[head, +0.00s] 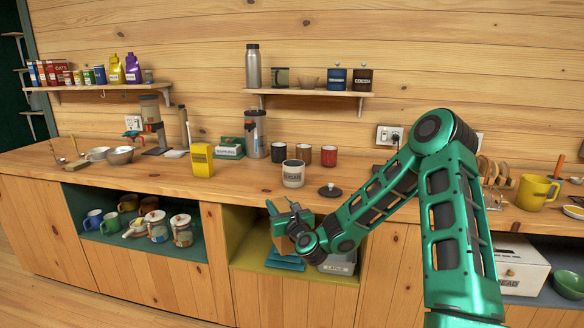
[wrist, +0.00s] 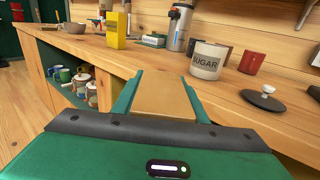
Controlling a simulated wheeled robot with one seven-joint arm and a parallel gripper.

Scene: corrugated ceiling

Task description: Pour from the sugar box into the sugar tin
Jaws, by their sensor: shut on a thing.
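The cream sugar tin (head: 293,176), lettered SUGAR, stands upright on the wooden counter; it also shows in the wrist view (wrist: 207,60). A dark lid with a pale knob (head: 330,190) lies on the counter just right of it. My gripper (head: 287,222) is in front of the counter's front edge, low and in front of the tin. It is shut on a plain tan box (wrist: 163,98), taken as the sugar box; no lettering on it shows. My arm and gripper partly hide the box in the head view, and its opening cannot be seen.
A black mug (head: 303,153) and a red mug (head: 329,155) stand behind the tin. A yellow box (head: 201,160) and a grey dispenser (head: 255,134) stand to the left. Open cubbies (head: 240,245) lie below the counter.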

